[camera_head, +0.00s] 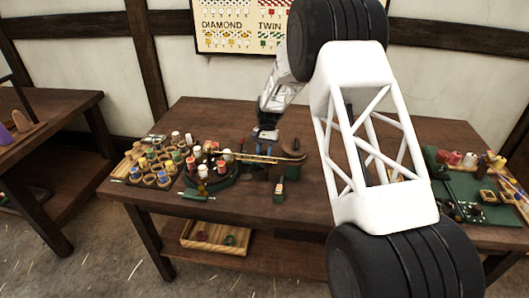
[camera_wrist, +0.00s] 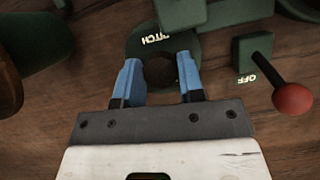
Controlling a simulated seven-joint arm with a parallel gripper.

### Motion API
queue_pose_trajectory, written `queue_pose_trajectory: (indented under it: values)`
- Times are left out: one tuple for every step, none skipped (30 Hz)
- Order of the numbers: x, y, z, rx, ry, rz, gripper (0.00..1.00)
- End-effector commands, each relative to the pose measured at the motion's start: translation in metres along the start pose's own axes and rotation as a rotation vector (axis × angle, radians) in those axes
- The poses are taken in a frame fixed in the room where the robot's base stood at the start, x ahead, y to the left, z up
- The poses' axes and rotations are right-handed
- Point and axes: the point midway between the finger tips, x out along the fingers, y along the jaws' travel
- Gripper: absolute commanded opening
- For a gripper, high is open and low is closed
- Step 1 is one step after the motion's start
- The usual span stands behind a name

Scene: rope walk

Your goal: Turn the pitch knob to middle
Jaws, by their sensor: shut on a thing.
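The pitch knob (camera_wrist: 160,72) is a dark round knob on a green base marked "PITCH" in the wrist view. The blue fingers of my gripper (camera_wrist: 158,80) stand on its left and right sides, shut on it. Which way the knob points cannot be told. In the head view my gripper (camera_head: 267,134) is small, at the middle of the table by the green and wooden machine; the knob cannot be made out there.
A lever with a red ball (camera_wrist: 292,98) stands right of the knob, beside a green block marked "OFF" (camera_wrist: 252,62). In the head view, several bobbins (camera_head: 203,172) stand left on the table (camera_head: 230,113). A green tray (camera_head: 470,190) with small items lies right.

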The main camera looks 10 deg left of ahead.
Motion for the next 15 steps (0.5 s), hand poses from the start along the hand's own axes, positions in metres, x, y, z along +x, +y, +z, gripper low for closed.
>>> queue_pose_trajectory:
  values:
    - [-0.0011, -0.0005, 0.0, -0.022, 0.001, 0.009, 0.12]
    - [-0.001, -0.0006, 0.0001, -0.036, 0.001, 0.014, 0.12]
    - [-0.0009, -0.0006, 0.0002, -0.051, 0.001, 0.021, 0.12]
    - [-0.0009, -0.0006, 0.0002, -0.061, 0.001, 0.025, 0.12]
    - [-0.0008, -0.0005, 0.0002, -0.071, 0.001, 0.029, 0.12]
    - [-0.0008, -0.0006, 0.0002, -0.081, 0.001, 0.033, 0.12]
    - [-0.0008, -0.0006, 0.0002, -0.086, 0.001, 0.035, 0.12]
    - [-0.0008, -0.0007, 0.0002, -0.091, 0.001, 0.037, 0.12]
    - [-0.0009, -0.0007, 0.0002, -0.096, 0.001, 0.039, 0.12]
    - [-0.0009, -0.0007, 0.0002, -0.099, 0.001, 0.04, 0.12]
    - [-0.0009, -0.0007, 0.0002, -0.102, 0.001, 0.041, 0.12]
    - [-0.0009, -0.0007, 0.0002, -0.104, 0.001, 0.042, 0.12]
    - [-0.001, -0.0007, 0.0002, -0.105, 0.001, 0.042, 0.12]
    - [-0.001, -0.0007, 0.0002, -0.105, 0.001, 0.042, 0.12]
    - [-0.001, -0.0007, 0.0002, -0.105, 0.001, 0.042, 0.12]
